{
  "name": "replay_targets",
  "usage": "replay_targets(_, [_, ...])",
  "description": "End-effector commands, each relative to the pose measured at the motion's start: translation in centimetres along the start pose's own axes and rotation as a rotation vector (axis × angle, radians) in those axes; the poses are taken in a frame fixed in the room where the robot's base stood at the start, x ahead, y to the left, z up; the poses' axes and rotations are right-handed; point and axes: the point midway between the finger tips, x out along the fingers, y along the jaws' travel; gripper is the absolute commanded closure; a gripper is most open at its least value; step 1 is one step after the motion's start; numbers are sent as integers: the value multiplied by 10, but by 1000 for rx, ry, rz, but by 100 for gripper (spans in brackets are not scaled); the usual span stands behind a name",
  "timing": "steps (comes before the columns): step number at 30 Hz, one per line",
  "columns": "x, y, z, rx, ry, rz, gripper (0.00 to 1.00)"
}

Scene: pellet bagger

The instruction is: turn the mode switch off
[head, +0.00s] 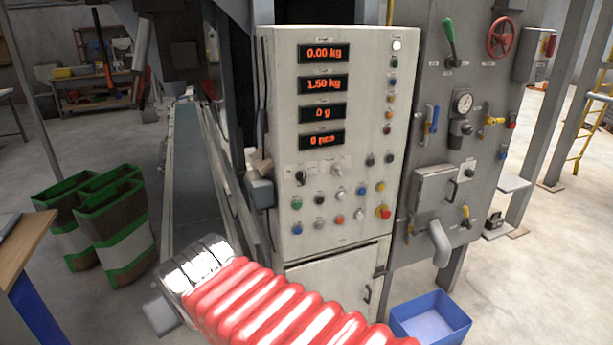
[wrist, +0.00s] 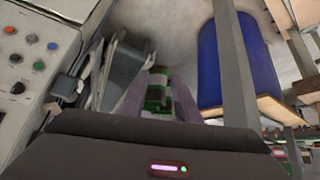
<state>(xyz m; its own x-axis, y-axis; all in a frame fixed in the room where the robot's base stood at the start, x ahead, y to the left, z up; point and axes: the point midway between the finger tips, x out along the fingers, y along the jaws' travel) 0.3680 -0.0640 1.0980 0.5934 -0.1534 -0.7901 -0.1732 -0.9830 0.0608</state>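The control panel (head: 345,140) faces me in the head view. Two rotary switches sit side by side below its displays: a black one (head: 301,177) and a pale metal one (head: 337,173). Their labels are too small to read, so I cannot tell which is the mode switch. In the wrist view, a black knob (wrist: 17,87) shows on the panel at the left edge. My gripper (wrist: 158,92) shows two greyish fingers apart with nothing between them. In the head view my red-sleeved arm reaches left, below the panel; the fingertips cannot be made out.
Green-and-white sacks (head: 113,225) stand left of the conveyor (head: 195,150). A blue bin (head: 430,318) lies at lower right.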

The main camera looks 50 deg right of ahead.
Motion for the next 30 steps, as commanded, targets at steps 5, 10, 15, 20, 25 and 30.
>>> replay_targets(5, [31, 65, -49, 75, 127, 119, 71])
replay_targets(10, [54, 127, -86, 121, 251, 208, 71])
replay_targets(15, [72, 189, -110, 147, 361, 262, 71])
replay_targets(20, [83, 252, -123, 169, 476, 326, 71])
replay_targets(25, [92, 310, -123, 182, 586, 348, 71])
replay_targets(30, [98, 364, -111, 195, 694, 350, 71])
